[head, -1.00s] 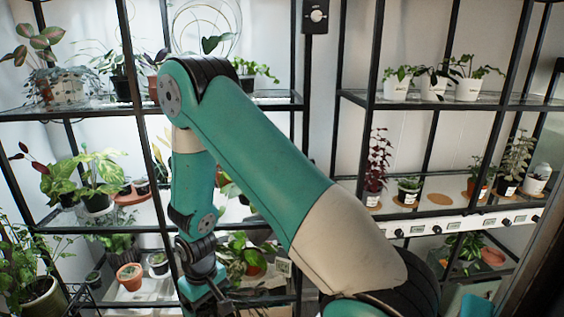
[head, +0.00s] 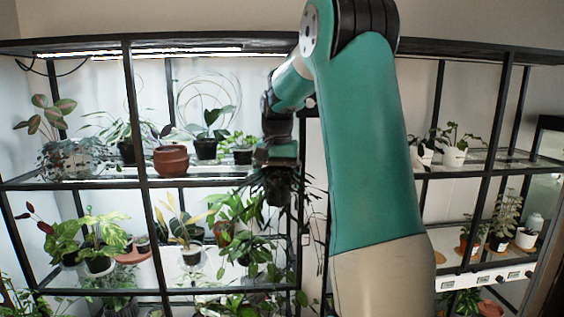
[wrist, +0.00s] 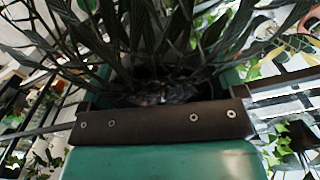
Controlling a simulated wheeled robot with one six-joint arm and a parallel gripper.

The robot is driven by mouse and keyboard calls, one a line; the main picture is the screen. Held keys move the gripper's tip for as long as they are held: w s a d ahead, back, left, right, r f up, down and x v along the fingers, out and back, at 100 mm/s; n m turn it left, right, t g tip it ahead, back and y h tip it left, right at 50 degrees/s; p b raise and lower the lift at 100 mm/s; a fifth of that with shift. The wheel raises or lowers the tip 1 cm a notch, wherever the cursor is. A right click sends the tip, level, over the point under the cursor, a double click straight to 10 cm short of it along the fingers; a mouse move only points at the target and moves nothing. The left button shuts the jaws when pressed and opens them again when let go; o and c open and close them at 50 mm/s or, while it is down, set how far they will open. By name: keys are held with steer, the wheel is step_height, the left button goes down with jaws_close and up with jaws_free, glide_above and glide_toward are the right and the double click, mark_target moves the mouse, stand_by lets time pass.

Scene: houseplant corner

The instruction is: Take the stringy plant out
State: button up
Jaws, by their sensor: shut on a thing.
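My gripper (head: 277,160) is shut on a dark plant with long, narrow, stringy leaves (head: 296,184). Its dark pot (head: 277,193) hangs just under the gripper. The plant is held in the air in front of the shelf, near the upper shelf's front edge and right of centre of the left rack. In the wrist view the long leaves (wrist: 165,40) fill the upper part, beyond the dark gripper bar. The fingertips and most of the pot are hidden there.
The upper left shelf (head: 95,184) holds several pots, among them a brown pot (head: 171,160). A leafy trailing plant (head: 255,250) stands close below the held plant. A black upright (head: 140,140) crosses the left rack. My arm hides much of the right rack.

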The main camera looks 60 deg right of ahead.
steer(key=shift+s+d+r+m, duration=0.15)
steer(key=shift+s+r, duration=0.15)
steer(key=shift+r, duration=0.15)
steer(key=shift+s+d+r+m, duration=0.15)
steer(key=shift+s+r, duration=0.1)
steer(key=shift+r, duration=0.2)
steer(key=s+a+b, duration=0.5)
steer(key=s+a, duration=0.5)
steer(key=a, duration=0.2)
steer(key=shift+b, duration=0.3)
